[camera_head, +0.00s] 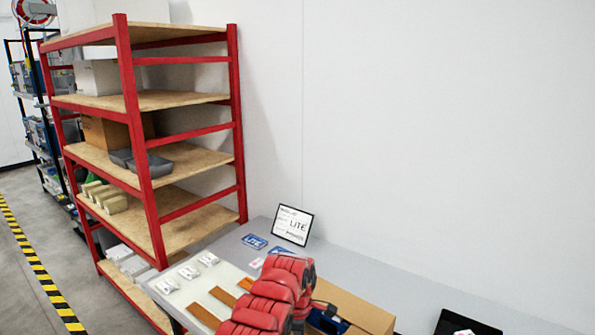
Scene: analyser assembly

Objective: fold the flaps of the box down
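The cardboard box (356,306) is at the bottom edge of the head view, on the grey table. Only a tan part of it shows, reaching right from behind a red arm link of mine. The rest is hidden by the arm or cut off by the frame, so I cannot tell how its flaps stand. A small blue and black part (328,321) shows between the arm and the box; I cannot tell what it is. Neither gripper can be made out.
A framed LITE sign (293,225) and a blue card (254,241) stand and lie at the table's back. White small parts (188,272) and brown strips (204,315) lie left of my arm. A black item (464,325) is at right. A red shelf (137,140) stands at left.

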